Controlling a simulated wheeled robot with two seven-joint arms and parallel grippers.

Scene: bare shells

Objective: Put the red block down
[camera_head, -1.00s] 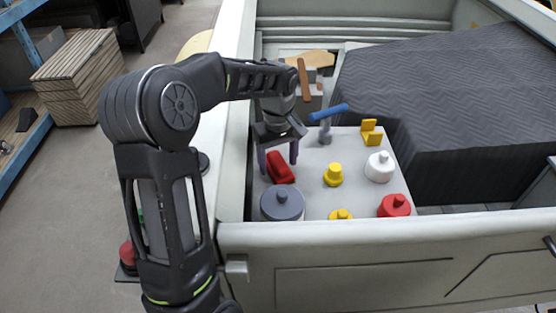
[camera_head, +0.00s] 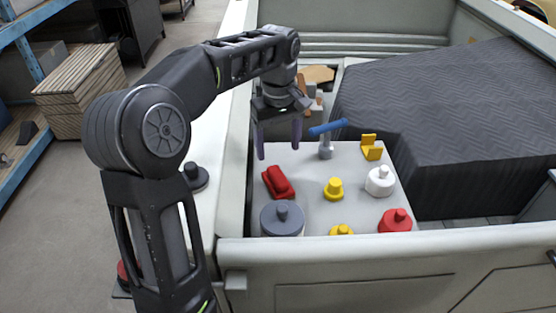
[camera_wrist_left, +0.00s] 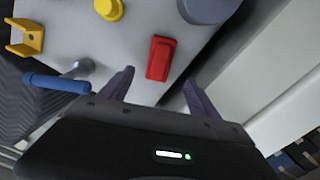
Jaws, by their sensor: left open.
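The red block (camera_head: 278,182) lies on the light grey board (camera_head: 305,205) near its left edge, behind the round grey lidded piece. In the left wrist view the red block (camera_wrist_left: 160,58) lies on the board beyond the fingertips, with nothing holding it. My left gripper (camera_head: 279,150) is open and empty, its two purple fingers pointing down, above and behind the block. In the left wrist view the open fingers of my left gripper (camera_wrist_left: 159,80) stand apart on either side, short of the block. My right gripper is not in view.
The board also holds a grey round piece (camera_head: 282,219), a yellow knob (camera_head: 333,189), a white round piece (camera_head: 380,182), a red round piece (camera_head: 396,221), a yellow bracket (camera_head: 371,147) and a blue-handled tool (camera_head: 328,128). A dark quilted cover (camera_head: 450,110) lies right; the truck bed wall (camera_head: 232,150) stands left.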

